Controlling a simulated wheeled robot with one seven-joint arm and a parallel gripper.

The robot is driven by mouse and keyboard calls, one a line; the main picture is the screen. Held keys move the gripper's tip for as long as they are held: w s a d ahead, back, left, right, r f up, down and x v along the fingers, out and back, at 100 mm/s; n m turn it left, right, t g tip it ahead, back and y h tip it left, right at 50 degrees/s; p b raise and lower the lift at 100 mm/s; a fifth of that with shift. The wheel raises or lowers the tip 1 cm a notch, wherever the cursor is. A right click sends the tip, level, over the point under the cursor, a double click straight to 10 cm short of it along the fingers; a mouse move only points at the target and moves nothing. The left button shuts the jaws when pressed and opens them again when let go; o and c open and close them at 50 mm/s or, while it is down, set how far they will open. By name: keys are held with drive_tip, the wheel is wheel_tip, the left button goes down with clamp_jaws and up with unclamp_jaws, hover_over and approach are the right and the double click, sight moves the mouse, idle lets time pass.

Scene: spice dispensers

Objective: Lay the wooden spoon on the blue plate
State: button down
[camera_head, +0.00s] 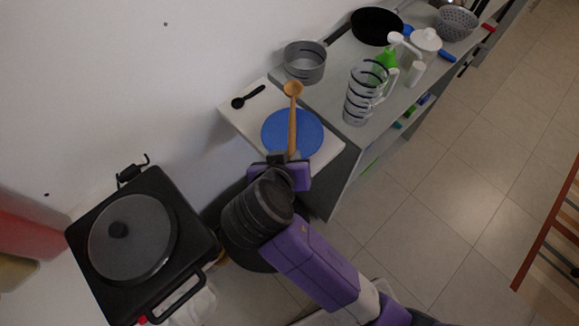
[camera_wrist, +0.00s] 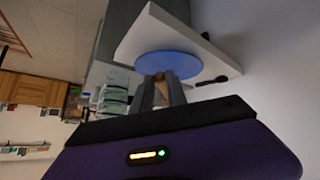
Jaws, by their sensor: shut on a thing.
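The wooden spoon (camera_head: 292,112) has its bowl pointing away from me, and its handle runs down to my gripper (camera_head: 289,160). My gripper is shut on the handle's near end. In the head view the spoon overlaps the blue plate (camera_head: 278,131), with its bowl past the plate's far edge; whether it touches the plate I cannot tell. The plate lies on a white board. In the wrist view the plate (camera_wrist: 168,64) is just beyond my fingers (camera_wrist: 164,90), and the spoon is mostly hidden by them.
The white board (camera_head: 322,153) also holds a black spoon (camera_head: 247,97). A grey pot (camera_head: 304,62), a striped clear jug (camera_head: 360,95), a green bottle (camera_head: 384,60) and a black pan (camera_head: 377,26) stand on the grey counter beyond. A black cooker with a lid (camera_head: 133,251) is at left.

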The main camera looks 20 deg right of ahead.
drive_tip(key=shift+f, duration=2.5)
drive_tip(key=c, duration=1.3)
unclamp_jaws()
drive_tip(key=shift+f, duration=0.1)
drive_tip(key=v, duration=1.2)
drive_tip(key=shift+r+b, duration=0.2)
drive_tip(key=shift+b, duration=0.1)
drive_tip(key=shift+f, duration=0.1)
